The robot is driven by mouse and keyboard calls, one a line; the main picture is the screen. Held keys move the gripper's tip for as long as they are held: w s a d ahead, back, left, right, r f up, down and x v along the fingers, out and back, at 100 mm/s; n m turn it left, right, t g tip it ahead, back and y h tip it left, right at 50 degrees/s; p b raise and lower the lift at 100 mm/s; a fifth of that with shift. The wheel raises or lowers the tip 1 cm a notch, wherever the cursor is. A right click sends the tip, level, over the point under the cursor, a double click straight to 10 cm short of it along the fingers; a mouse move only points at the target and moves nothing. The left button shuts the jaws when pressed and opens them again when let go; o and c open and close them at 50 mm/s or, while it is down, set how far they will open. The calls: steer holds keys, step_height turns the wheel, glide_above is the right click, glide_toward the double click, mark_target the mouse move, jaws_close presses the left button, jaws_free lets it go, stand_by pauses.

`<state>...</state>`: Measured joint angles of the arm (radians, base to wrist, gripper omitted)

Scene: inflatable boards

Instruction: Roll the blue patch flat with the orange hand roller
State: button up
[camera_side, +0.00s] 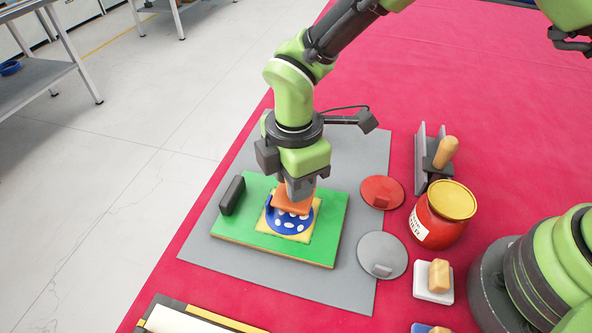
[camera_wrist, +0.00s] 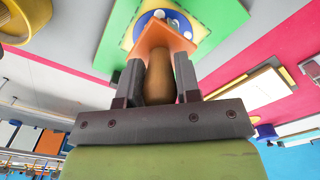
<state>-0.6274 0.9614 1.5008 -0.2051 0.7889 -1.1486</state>
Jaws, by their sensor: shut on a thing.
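The blue patch (camera_side: 285,226), round with white spots, lies on a yellow square (camera_side: 300,237) on the green board (camera_side: 235,236). My gripper (camera_side: 300,190) points down over the patch. It is shut on the wooden handle (camera_wrist: 160,76) of the orange hand roller (camera_side: 290,204). The roller's orange part (camera_wrist: 165,38) covers the upper part of the patch in the side view; I cannot tell whether it touches. In the wrist view the patch (camera_wrist: 146,19) shows partly behind the orange part.
A dark bar (camera_side: 232,195) stands on the board's left side. The board lies on a grey mat (camera_side: 345,285). To the right are a red disc (camera_side: 382,190), a grey disc (camera_side: 382,250), a red jar (camera_side: 438,222), a metal holder (camera_side: 424,165) and a white block (camera_side: 430,290).

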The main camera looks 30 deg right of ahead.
steer(key=shift+s+a, duration=1.3)
steer(key=shift+s, duration=0.1)
steer(key=shift+w+d, duration=2.1)
steer(key=shift+w, duration=0.05)
stand_by(2.0)
step_height(320, 180, up, 7)
stand_by(0.7)
stand_by(0.3)
